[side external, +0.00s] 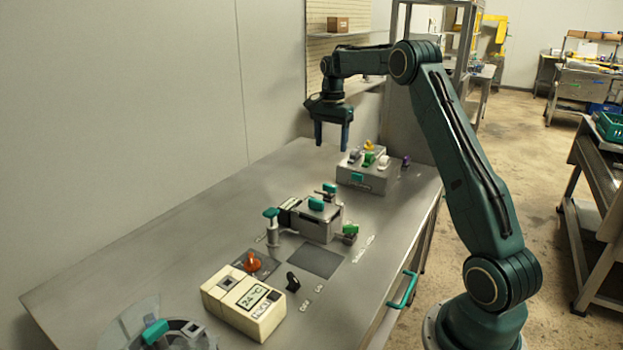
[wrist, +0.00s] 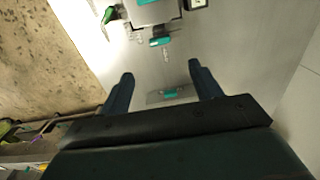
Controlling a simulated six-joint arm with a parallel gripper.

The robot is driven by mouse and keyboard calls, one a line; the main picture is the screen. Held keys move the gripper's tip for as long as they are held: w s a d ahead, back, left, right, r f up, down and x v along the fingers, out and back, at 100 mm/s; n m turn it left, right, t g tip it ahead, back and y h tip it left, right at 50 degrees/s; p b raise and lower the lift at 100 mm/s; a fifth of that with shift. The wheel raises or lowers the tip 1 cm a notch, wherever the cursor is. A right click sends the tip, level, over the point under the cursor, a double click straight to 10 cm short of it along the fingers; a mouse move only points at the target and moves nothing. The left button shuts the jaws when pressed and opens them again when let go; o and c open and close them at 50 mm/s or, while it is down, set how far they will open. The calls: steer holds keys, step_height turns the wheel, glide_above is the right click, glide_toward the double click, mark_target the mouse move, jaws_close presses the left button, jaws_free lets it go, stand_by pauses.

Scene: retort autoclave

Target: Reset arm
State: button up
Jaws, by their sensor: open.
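My gripper (side external: 332,136) hangs from my arm above the far part of the steel table, fingers pointing down. It is open with nothing between the fingers. In the side view my gripper is above and left of a grey block with several coloured knobs (side external: 364,174). In the wrist view a teal-handled part (wrist: 170,94) lies beyond the gap between the fingers.
On the steel table (side external: 160,230) stand a grey box with teal handles (side external: 318,220), a cream meter reading about 24 °C (side external: 243,302), an orange knob (side external: 251,261) and a round vessel lid (side external: 160,325). A wall is at left; the table's left-rear surface is clear.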

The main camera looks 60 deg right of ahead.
steer(key=shift+r, duration=0.1)
steer(key=s+a+r+n+t, duration=0.1)
steer(key=s+a+r+n, duration=0.4)
steer(key=a, duration=0.5)
steer(key=s+a+r+n+t, duration=0.1)
steer(key=s+a+r+n, duration=0.25)
steer(key=a+r, duration=0.5)
steer(key=s+a+f+n+t, duration=0.1)
steer(key=s+a+f+n, duration=0.2)
steer(key=s, duration=0.7)
steer(key=s+a+f+n+t, duration=0.2)
steer(key=s+a+n, duration=0.4)
steer(key=s+a, duration=0.4)
steer(key=shift+a+f+n+t, duration=0.3)
steer(key=shift+a+f+n, duration=0.05)
steer(key=shift+a+f, duration=0.3)
